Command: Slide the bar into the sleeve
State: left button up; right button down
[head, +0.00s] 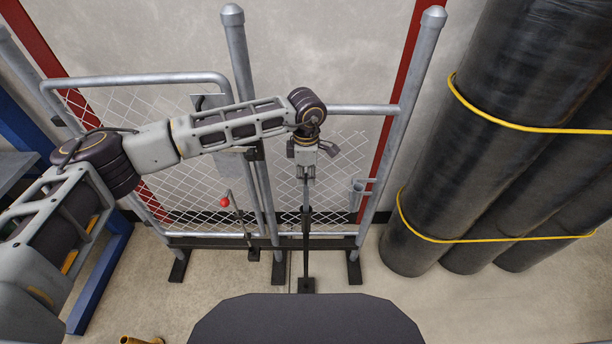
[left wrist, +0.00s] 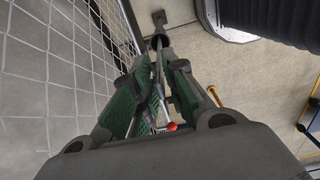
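My left gripper (head: 306,180) points down in front of the right mesh panel, its fingers close around a thin upright bar (head: 306,198). In the left wrist view the bar (left wrist: 157,68) runs between the green finger pads, which look shut on it. The bar's lower part lines up with a dark upright piece (head: 306,240) on a black foot; whether it stands inside that piece is unclear. My right gripper is not in view.
Galvanised posts (head: 403,110) and mesh panels (head: 330,160) stand behind the bar. A red-knobbed lever (head: 224,201) stands to its left. Large dark rolls with yellow straps (head: 470,140) fill the right side. A blue frame (head: 103,270) stands at the left.

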pick_arm(q)
grip_shut()
jog(key=shift+r, duration=0.1)
notch_tip(320, 180, up, 17)
jog(key=p, duration=0.5)
dwell(1.0)
dwell(1.1)
